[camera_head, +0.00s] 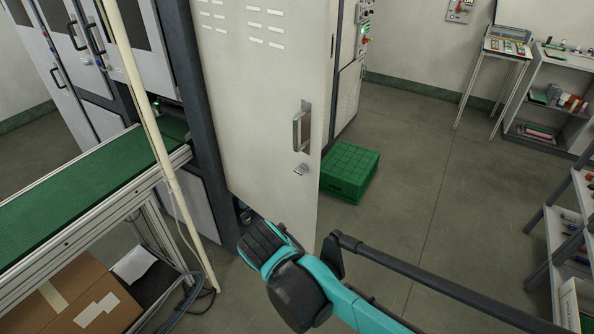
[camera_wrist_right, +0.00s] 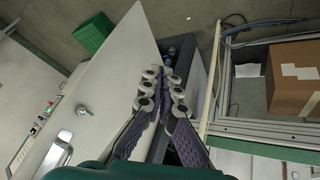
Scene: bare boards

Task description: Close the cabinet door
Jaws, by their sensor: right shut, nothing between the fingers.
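The cabinet door (camera_head: 258,115) is a tall off-white panel with vent slots near its top. It stands out from the dark cabinet frame (camera_head: 202,95), partly open. Its metal handle (camera_head: 298,130) and a small lock are near its right edge. In the right wrist view the door (camera_wrist_right: 115,75) is a pale slanted panel left of the fingers, with the handle (camera_wrist_right: 55,152) at the lower left. My right gripper (camera_wrist_right: 164,78) is shut and empty, close beside the door panel; contact cannot be told. In the head view my teal right arm covers the door's lower part. My left gripper is out of view.
A green conveyor (camera_head: 85,185) with an aluminium frame stands left, with a cardboard box (camera_head: 80,295) below it. A pale pole (camera_head: 150,125) rises in front. A green crate (camera_head: 349,171) sits on the floor behind the door. Shelves (camera_head: 560,85) stand right; the middle floor is clear.

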